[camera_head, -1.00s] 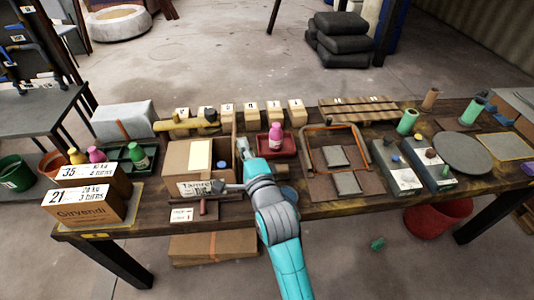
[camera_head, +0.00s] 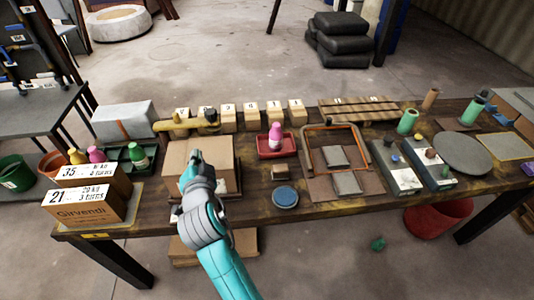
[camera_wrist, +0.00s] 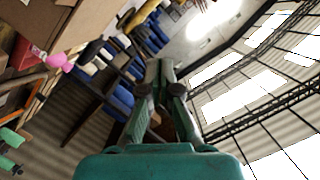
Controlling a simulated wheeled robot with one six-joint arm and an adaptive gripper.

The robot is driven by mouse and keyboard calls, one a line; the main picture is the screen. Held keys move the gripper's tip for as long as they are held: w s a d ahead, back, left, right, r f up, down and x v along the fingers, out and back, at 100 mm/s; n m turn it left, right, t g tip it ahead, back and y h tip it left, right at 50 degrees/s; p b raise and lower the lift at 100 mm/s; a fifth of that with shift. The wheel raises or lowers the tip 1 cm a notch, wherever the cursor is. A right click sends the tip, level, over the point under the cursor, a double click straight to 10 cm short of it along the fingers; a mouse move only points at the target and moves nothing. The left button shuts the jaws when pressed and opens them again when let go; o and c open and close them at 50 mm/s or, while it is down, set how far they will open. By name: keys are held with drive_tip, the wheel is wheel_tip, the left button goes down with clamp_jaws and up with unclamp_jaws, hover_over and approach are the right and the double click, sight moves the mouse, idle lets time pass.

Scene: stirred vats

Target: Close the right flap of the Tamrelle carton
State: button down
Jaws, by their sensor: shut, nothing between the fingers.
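The Tamrelle carton (camera_head: 221,174) stands at the left middle of the table in the head view. Its top looks covered by flat brown cardboard, and I see no flap standing up at its right side. The right flap (camera_head: 217,150) appears to lie down over the opening; the seams are too small to make out. My gripper (camera_head: 196,154) is shut and empty, over the carton's top; I cannot tell whether it touches. My arm hides much of the carton's front. In the wrist view my gripper (camera_wrist: 158,65) shows shut fingers, and brown cardboard (camera_wrist: 45,18) is at upper left.
A red tray (camera_head: 266,152) with a pink bottle (camera_head: 276,134) stands right of the carton. A small block (camera_head: 281,172) and a blue round lid (camera_head: 286,197) lie nearby. Labelled boxes (camera_head: 85,208) stand at left. A yellow tool (camera_head: 180,124) lies behind the carton.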

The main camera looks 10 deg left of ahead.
drive_tip(key=s+a+f+n+h, duration=0.1)
drive_tip(key=a+f+n+h, duration=0.1)
drive_tip(key=a+f+n, duration=0.3)
drive_tip(key=shift+s+f+n+h, duration=0.35)
drive_tip(key=shift+f+n, duration=0.55)
drive_tip(key=shift+f, duration=1.05)
drive_tip(key=shift+w+f, duration=0.1)
drive_tip(key=shift+f, duration=0.05)
